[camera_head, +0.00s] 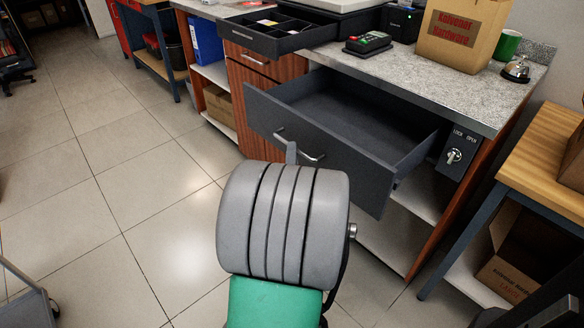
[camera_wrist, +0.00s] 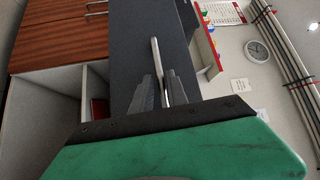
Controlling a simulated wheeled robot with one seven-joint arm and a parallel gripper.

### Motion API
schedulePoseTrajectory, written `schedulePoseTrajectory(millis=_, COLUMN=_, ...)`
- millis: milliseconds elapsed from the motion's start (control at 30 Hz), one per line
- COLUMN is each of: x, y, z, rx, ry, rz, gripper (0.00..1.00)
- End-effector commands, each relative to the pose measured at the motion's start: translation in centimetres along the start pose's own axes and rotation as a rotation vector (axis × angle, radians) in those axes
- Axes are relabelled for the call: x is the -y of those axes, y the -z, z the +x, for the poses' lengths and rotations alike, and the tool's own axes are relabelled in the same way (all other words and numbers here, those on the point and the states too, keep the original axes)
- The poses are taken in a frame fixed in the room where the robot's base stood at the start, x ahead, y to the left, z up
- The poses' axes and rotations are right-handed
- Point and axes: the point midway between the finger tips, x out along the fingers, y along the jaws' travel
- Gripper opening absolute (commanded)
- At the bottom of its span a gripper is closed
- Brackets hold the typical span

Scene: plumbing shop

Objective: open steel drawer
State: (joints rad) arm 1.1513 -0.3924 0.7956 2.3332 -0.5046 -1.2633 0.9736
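The dark grey steel drawer (camera_head: 330,155) is pulled far out from under the counter, and its empty inside shows in the head view. Its metal bar handle (camera_head: 312,157) is on the front panel. In the wrist view the handle (camera_wrist: 155,50) runs down between the two grey fingers of my gripper (camera_wrist: 161,84), which close on it from both sides. In the head view my grey wrist and green arm link cover most of my gripper; only a fingertip (camera_head: 291,151) shows at the handle.
A lock switch (camera_head: 454,156) is right of the drawer. A wooden table (camera_head: 550,150) stands at right. The tiled floor (camera_head: 120,190) at left is clear.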

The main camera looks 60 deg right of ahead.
Motion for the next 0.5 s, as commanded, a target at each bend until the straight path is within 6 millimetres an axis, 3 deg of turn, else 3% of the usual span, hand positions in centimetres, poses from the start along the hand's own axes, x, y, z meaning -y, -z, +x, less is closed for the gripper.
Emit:
schedulePoseTrajectory(millis=233, x=-0.1, y=0.0, z=-3.6, rx=-0.002, ry=0.004, rz=-0.002, gripper=0.19)
schedulePoseTrajectory(millis=500, x=-0.1, y=0.0, z=-4.8, rx=0.000, ry=0.000, rz=-0.001, gripper=0.19)
